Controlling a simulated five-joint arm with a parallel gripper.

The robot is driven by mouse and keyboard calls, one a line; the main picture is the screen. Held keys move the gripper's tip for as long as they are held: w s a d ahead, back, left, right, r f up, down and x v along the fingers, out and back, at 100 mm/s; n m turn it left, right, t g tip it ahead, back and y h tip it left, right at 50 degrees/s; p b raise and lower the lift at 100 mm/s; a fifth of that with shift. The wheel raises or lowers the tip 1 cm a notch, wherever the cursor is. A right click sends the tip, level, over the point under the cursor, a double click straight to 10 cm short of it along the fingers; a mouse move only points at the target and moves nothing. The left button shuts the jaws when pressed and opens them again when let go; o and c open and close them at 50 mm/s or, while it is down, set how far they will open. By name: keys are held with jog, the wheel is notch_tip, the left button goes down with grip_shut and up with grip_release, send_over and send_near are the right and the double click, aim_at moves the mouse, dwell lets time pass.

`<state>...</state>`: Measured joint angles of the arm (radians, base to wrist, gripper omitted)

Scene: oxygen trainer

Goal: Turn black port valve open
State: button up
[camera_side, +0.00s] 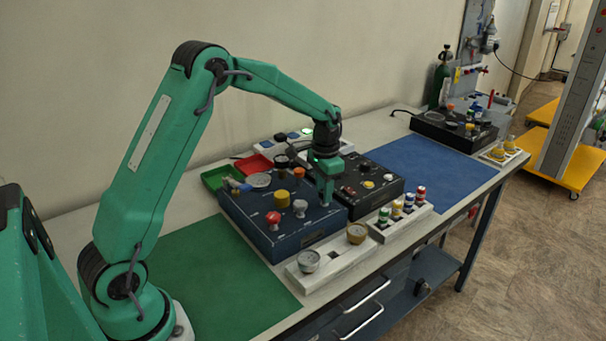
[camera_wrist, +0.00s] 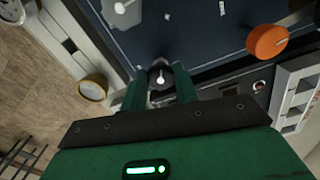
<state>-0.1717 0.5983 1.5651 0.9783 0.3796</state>
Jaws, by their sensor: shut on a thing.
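The black port valve (camera_wrist: 159,76) is a small round black knob with a white pointer, on the dark blue panel box. In the wrist view it sits between the two fingertips of my gripper (camera_wrist: 158,84), which is shut on it. The pointer runs roughly up and down in that picture. In the side view my gripper (camera_side: 326,203) points down at the right end of the dark blue panel box (camera_side: 287,240), and its fingers hide the knob. The box also shows in the wrist view (camera_wrist: 200,33).
An orange knob (camera_wrist: 267,41) is near my gripper. Red (camera_side: 273,218), grey (camera_side: 299,207) and yellow (camera_side: 281,199) knobs stand on the same box. A black box (camera_side: 380,201) is close on the right. A white strip with gauges (camera_side: 333,262) lies in front. The green mat (camera_side: 215,285) is clear.

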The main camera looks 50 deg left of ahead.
jog(key=n, duration=0.5)
jog(key=shift+d+n, duration=0.1)
jog(key=shift+n, duration=0.2)
jog(key=n, duration=0.5)
jog(key=shift+d+n, duration=0.1)
jog(key=shift+n, duration=0.3)
jog(key=o, duration=1)
jog(key=shift+w+r, duration=0.1)
jog(key=shift+r, duration=3.85)
